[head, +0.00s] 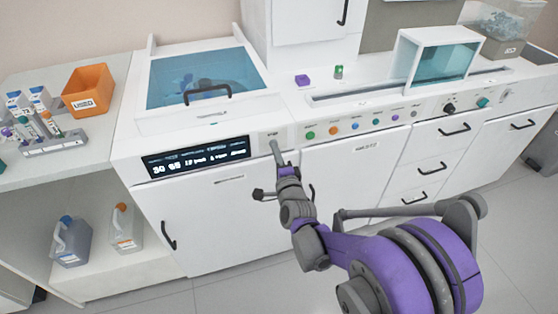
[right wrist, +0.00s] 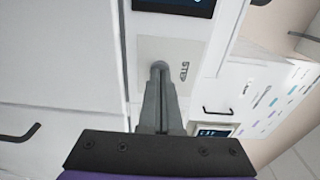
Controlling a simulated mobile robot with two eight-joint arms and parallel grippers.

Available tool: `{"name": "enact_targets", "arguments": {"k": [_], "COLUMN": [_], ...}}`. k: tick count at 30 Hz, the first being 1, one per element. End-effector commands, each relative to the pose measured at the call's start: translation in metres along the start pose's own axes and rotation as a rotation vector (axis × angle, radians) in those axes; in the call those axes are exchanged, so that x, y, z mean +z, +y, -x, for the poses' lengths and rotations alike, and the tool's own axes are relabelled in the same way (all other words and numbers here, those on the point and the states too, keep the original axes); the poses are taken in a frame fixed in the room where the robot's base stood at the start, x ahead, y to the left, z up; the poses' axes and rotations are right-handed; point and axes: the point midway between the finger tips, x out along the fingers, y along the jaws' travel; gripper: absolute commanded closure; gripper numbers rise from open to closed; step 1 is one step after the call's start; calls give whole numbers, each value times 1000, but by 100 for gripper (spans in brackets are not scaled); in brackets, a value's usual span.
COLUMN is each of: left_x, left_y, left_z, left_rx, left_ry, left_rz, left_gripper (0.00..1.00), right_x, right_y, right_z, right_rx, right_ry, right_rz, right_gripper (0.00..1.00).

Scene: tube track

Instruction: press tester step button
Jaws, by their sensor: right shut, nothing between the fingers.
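The tester is a white cabinet with a dark display (head: 196,157) on its front. Right of the display is a pale plate marked STEP (head: 284,133), which also shows in the right wrist view (right wrist: 200,55). My right gripper (head: 275,147) is shut and empty, its fingers pointing at this plate. In the right wrist view the fingertips (right wrist: 159,68) lie over the plate beside the STEP lettering. The step button itself is hidden behind the fingertips. I cannot tell whether they touch it. My left gripper is not in view.
Several coloured buttons (head: 333,130) line the front panel to the right. A clear blue lid (head: 200,78) covers the bay above the display. An orange bin (head: 88,90) and a tube rack (head: 55,145) stand on the left bench. Jugs (head: 70,240) sit on the shelf below.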

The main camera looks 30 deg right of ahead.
Motion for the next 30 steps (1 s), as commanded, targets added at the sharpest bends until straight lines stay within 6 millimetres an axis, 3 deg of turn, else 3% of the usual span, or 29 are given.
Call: {"name": "enact_targets", "arguments": {"k": [11, 18, 30], "left_x": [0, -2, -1], "left_y": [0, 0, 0], "left_z": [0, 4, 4], "left_rx": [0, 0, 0], "left_ry": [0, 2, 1], "left_rz": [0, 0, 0], "left_gripper": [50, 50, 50], "right_x": [0, 1, 0], "right_y": [0, -1, -2], "right_z": [-3, -22, -23], "right_rx": [0, 0, -4], "right_ry": [0, 0, 2], "right_rz": [0, 0, 0], "right_gripper": [100, 100, 100]}}
